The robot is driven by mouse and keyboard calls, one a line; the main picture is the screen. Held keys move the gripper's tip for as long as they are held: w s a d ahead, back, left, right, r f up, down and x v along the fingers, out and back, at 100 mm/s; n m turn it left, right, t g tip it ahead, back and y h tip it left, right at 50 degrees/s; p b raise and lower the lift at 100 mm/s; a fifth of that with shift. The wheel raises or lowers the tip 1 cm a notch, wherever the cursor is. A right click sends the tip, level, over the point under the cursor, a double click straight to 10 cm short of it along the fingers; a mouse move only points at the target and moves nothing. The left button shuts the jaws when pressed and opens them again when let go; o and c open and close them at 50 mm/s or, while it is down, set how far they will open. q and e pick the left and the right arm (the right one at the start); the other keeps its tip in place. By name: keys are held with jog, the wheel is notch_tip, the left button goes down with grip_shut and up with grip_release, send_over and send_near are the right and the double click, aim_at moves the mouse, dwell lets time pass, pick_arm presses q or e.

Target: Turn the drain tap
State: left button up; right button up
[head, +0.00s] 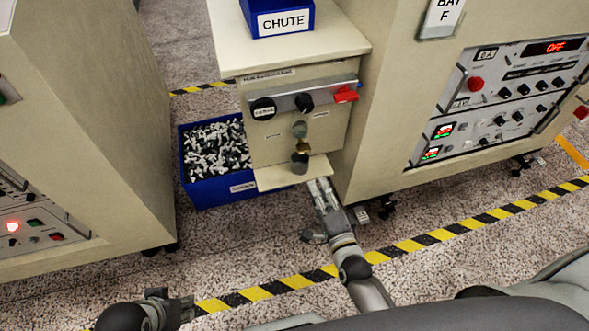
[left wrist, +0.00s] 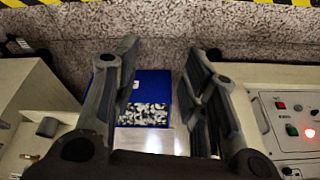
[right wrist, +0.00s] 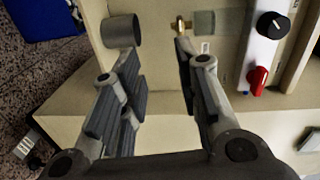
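My right gripper (head: 319,184) is just below and right of the cup, at the ledge edge. In the right wrist view its fingers are apart and empty, with the brass tap (right wrist: 180,25) and cup (right wrist: 122,30) beyond the tips. My left gripper (head: 187,308) is low at the left, far from the tap. In the left wrist view its fingers are open and empty.
Above the tap is a panel with black knobs (head: 304,102) and a red handle (head: 345,95). A blue bin (head: 215,190) of small pale parts stands left of the cabinet. A CHUTE bin (head: 278,20) is on top. Control cabinets flank both sides. Striped tape crosses the floor.

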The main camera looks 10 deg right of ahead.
jog(key=r+m, duration=0.1)
jog(key=r, duration=0.1)
jog(key=b, duration=0.2)
send_near(303, 147)
jog(key=w+f, duration=0.1)
jog(key=w, duration=0.1)
pick_arm(q)
jog(key=w+d+r+t, duration=0.1)
jog(key=w+r+t, duration=0.2)
jog(key=w, duration=0.3)
jog(key=shift+w+d+r+t+h+b, duration=0.25)
jog(key=shift+d+t+h+b, duration=0.15)
jog(key=shift+t, duration=0.3)
pick_arm(e)
jog(key=shift+t, duration=0.4)
jog(key=shift+w+a+f, duration=0.1)
jog(key=shift+w, duration=1.25)
jog(key=shift+w+a, duration=0.15)
jog(key=shift+w, duration=1.2)
jog(key=shift+c, duration=0.4)
pick_arm(q)
jog(key=shift+s, duration=0.1)
pick_arm(e)
grip_shut()
